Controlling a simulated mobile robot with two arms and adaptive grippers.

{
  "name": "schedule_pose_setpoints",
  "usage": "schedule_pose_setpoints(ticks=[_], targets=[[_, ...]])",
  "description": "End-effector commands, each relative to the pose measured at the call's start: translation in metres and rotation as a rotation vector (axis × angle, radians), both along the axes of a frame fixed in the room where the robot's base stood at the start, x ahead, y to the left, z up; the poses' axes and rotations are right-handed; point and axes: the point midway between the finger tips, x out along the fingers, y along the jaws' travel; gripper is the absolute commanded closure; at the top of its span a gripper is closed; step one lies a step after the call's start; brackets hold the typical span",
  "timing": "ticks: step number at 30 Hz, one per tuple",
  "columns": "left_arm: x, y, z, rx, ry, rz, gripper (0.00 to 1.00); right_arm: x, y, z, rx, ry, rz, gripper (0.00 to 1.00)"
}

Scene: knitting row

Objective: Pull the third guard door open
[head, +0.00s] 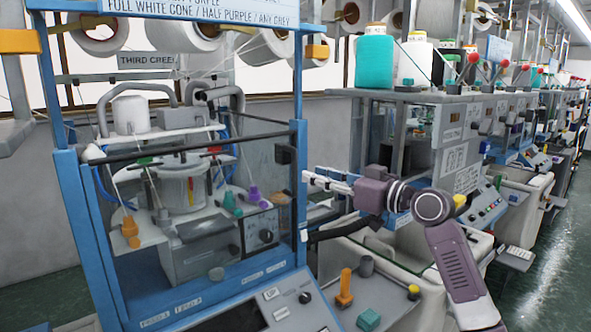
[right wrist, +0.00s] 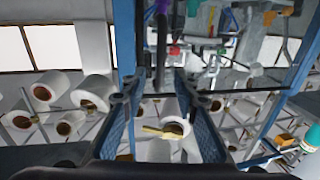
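The third guard door (head: 205,165) is a clear pane with a dark top rail, set in a blue machine frame (head: 66,170) under a "THIRD CREEL" label (head: 147,60). The door looks shut, with the machine's workings visible behind it. My right gripper (head: 309,178) is beside the frame's right post, level with the door's right part. In the right wrist view my right gripper (right wrist: 164,76) has its two blue-padded fingers apart. A dark upright bar (right wrist: 161,48) shows between and beyond the fingertips; I cannot tell whether they touch it. My left gripper is not in view.
Yarn cones (head: 265,48) hang above the frame. A control panel (head: 270,305) is below the door. More machines with teal and black cones (head: 373,90) stand at the right, beside a green floor aisle (head: 548,270).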

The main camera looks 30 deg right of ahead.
Motion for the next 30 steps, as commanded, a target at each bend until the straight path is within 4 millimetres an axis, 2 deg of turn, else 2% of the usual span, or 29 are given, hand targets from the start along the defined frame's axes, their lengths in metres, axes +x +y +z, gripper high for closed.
schedule_pose_setpoints(ticks=[6, 15, 25, 30], targets=[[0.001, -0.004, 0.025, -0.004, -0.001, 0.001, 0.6, 0.032, 0.009, 0.005, 0.006, 0.001, 0.002, 0.72], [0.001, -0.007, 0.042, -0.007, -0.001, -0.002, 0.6, 0.066, 0.02, 0.001, 0.002, 0.003, 0.001, 0.72], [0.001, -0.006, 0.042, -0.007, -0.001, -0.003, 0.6, 0.07, 0.021, -0.002, -0.001, 0.003, 0.001, 0.72], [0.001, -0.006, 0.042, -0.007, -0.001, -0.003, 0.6, 0.07, 0.021, -0.002, -0.001, 0.004, 0.001, 0.91]])
